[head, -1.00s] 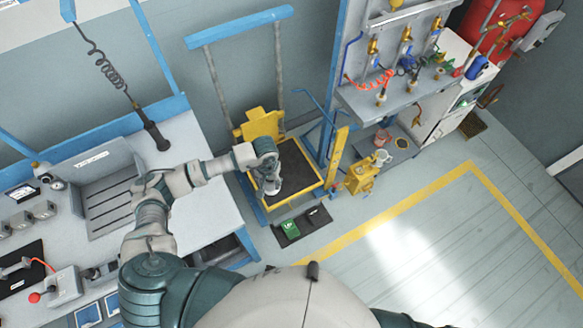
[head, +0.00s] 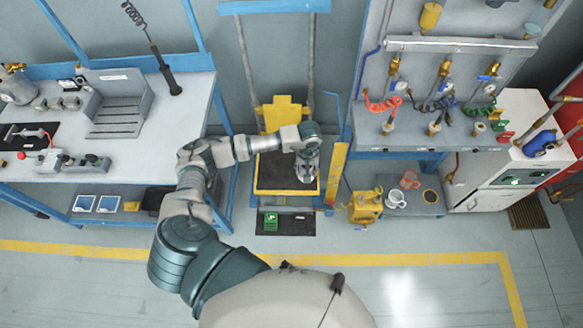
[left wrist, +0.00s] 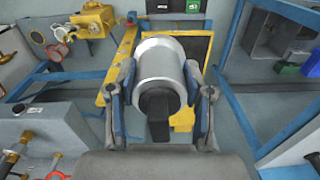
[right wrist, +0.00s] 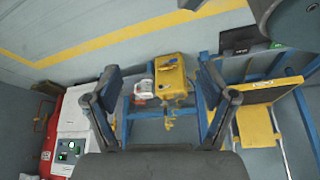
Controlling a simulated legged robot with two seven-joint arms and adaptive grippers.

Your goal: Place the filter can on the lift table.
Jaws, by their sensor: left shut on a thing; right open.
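The filter can (left wrist: 160,72) is a silver cylinder with a dark end, seen in the left wrist view. My left gripper (left wrist: 160,92) is shut around its sides, one finger on each side. In the head view my left gripper (head: 307,172) is over the right part of the lift table (head: 270,180), which has a black top and yellow edges. The can is mostly hidden there by the gripper, and I cannot tell whether it touches the top. My right gripper (right wrist: 160,98) is open and empty in the right wrist view, away from the table.
A yellow upright (head: 336,172) stands close at the table's right side. A yellow machine (head: 365,207) and mugs on a low shelf are further right. A workbench (head: 190,130) is at the left. A black mat with a green item (head: 271,220) lies in front of the table.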

